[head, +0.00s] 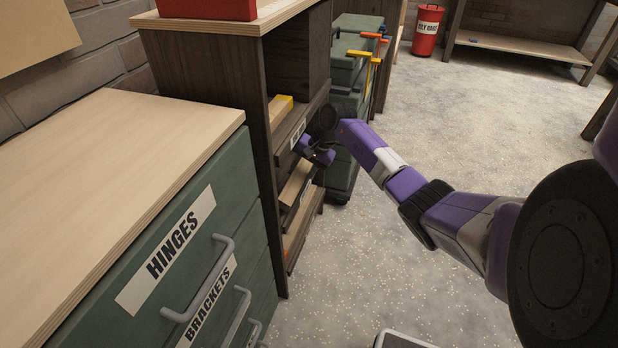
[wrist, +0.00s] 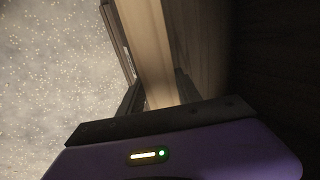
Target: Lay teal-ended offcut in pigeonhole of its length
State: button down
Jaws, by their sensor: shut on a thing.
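My gripper (head: 318,152) is at the open front of the dark wooden pigeonhole rack (head: 205,90), level with its middle part. In the wrist view the fingers (wrist: 157,98) are shut on a pale wooden offcut (wrist: 150,45), which runs lengthwise away from the gripper. No teal end shows, so its colour mark is hidden. In the head view a pale wooden piece (head: 296,183) shows in the pigeonhole just below the gripper; I cannot tell whether it is the held one. A yellow-ended offcut (head: 281,110) lies in the pigeonhole above.
A green drawer cabinet (head: 235,185) with HINGES and BRACKETS labels stands at the near left. A red box (head: 207,8) sits on the rack. Green cases (head: 352,60) and clamps (head: 367,55) stand beyond it. The speckled floor (head: 400,270) at right is mostly clear.

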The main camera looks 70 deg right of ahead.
aim_at(297, 169)
jog(key=shift+w+a+f+b, duration=0.1)
jog(key=shift+w+f+b, duration=0.1)
jog(key=shift+w+b, duration=0.8)
jog(key=shift+w+f, duration=0.15)
jog(key=shift+w, duration=0.2)
jog(key=shift+f, duration=0.55)
jog(key=c, duration=0.7)
grip_release()
jog(key=shift+c, duration=0.2)
jog(key=shift+s+f, duration=0.1)
jog(key=shift+s+f, duration=0.1)
jog(key=shift+f, duration=0.05)
